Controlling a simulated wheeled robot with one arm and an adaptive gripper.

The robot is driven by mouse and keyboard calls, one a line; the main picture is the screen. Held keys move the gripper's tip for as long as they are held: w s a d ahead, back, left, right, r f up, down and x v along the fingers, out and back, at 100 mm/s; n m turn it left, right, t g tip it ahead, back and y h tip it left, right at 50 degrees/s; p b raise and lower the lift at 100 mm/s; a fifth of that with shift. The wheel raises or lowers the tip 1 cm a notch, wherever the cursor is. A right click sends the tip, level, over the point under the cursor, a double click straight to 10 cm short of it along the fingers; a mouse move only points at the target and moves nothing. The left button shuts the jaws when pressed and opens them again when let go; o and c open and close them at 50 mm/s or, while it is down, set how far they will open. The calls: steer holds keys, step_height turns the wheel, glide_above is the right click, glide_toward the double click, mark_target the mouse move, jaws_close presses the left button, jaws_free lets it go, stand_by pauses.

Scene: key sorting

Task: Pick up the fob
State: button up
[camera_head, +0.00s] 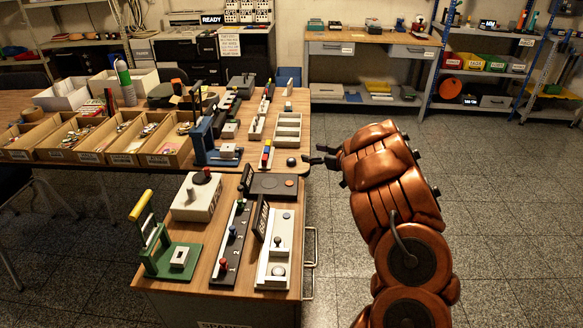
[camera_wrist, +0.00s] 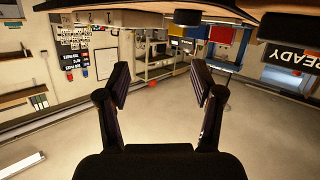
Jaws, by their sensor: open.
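I cannot tell which thing is the fob; no item is clearly recognisable as one. My gripper (camera_head: 314,155) is at the right edge of the tables, with its fingers pointing left toward the table edge. In the wrist view my gripper (camera_wrist: 161,80) has its two dark fingers wide apart, with nothing between them. A small round dark knob (camera_head: 291,161) sits on the table corner just left of the fingers. Small mixed items (camera_head: 150,129) lie in the open sorting boxes at the left, too small to tell apart.
The near table holds a green press (camera_head: 172,253), a grey box with a knob (camera_head: 197,196) and long switch panels (camera_head: 231,243). A blue press (camera_head: 207,138) and a pale tray (camera_head: 287,130) stand farther back. The tiled floor (camera_head: 500,210) at the right is clear.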

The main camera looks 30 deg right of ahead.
mark_target(295, 161)
steer(key=shift+s+a+f+y, duration=0.35)
steer(key=shift+a+f+y, duration=0.25)
steer(key=shift+f, duration=0.05)
steer(key=shift+s+a+f+y, duration=0.3)
steer(key=shift+a+f+y, duration=0.3)
steer(key=shift+w+a+f, duration=0.1)
steer(key=shift+w+a, duration=0.05)
steer(key=shift+w, duration=0.05)
steer(key=shift+x, duration=1.05)
steer(key=shift+w+f, duration=0.25)
steer(key=shift+w, duration=0.25)
steer(key=shift+w+f, duration=0.25)
steer(key=shift+w, duration=0.25)
steer(key=shift+x, duration=1.55)
steer(key=shift+f, duration=0.1)
steer(key=c, duration=0.9)
